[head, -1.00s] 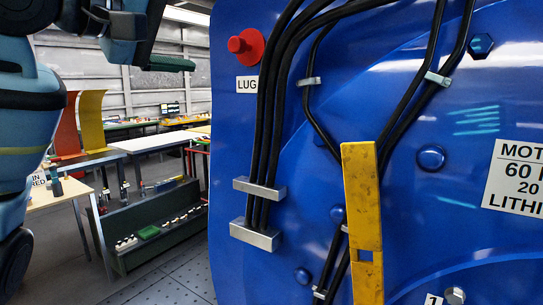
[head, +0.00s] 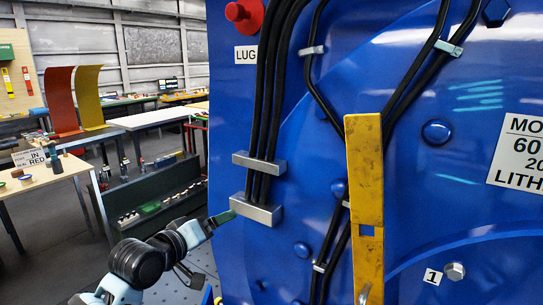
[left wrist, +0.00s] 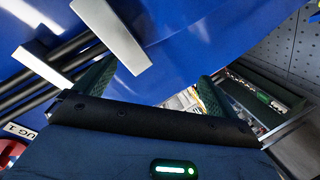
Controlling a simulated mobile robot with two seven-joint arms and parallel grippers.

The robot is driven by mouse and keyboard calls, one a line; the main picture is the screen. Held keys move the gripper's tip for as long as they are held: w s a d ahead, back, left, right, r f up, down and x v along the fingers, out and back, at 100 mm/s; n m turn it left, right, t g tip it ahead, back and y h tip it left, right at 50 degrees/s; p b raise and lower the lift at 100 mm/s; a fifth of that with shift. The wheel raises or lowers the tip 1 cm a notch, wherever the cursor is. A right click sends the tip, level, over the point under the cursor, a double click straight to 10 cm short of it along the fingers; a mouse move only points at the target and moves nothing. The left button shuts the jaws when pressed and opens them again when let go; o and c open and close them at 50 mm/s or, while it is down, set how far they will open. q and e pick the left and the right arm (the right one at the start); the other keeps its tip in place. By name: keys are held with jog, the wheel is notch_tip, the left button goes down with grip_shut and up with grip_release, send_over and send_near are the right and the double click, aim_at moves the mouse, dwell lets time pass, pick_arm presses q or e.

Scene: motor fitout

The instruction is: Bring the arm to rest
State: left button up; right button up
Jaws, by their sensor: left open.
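My left arm comes in from the lower left of the head view. Its gripper (head: 217,220) is at the left edge of the blue motor housing (head: 440,210), close to the lower grey cable clamp (head: 256,212). I cannot tell whether its fingertip touches the housing. In the left wrist view the two green fingers stand apart with nothing held between them, so the gripper (left wrist: 158,72) is open and empty. A grey clamp (left wrist: 112,36) and black cables show beyond the left finger. My right gripper is not in view.
A yellow bar (head: 365,170) stands upright before the housing. A red knob (head: 243,15) is above the LUG label (head: 246,55). A dark green bin (head: 155,200), a wooden table (head: 35,185) and a white-topped bench (head: 160,117) are at left. Some floor there is open.

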pick_arm(q)
jog(key=s+a+f+m+y, duration=0.1)
jog(key=s+f, duration=0.4)
jog(key=f, duration=0.4)
jog(key=s+a+f+g+y, duration=0.1)
jog(key=s+f, duration=0.4)
jog(key=f, duration=0.3)
jog(key=s+a+f+m+y, duration=0.15)
jog(key=s+f, duration=0.25)
jog(key=f, duration=0.5)
jog(key=s+a+f+m+g+y, duration=0.1)
jog(key=s+f, duration=0.5)
jog(key=s, duration=0.5)
jog(key=s+a+f+m+g+y, duration=0.1)
jog(key=s+a+f+m, duration=0.1)
jog(key=s+f, duration=0.5)
jog(key=s, duration=0.5)
jog(key=shift+s+a+g, duration=0.2)
jog(key=shift+s+g, duration=0.05)
jog(key=shift+g, duration=0.15)
jog(key=shift+c, duration=0.2)
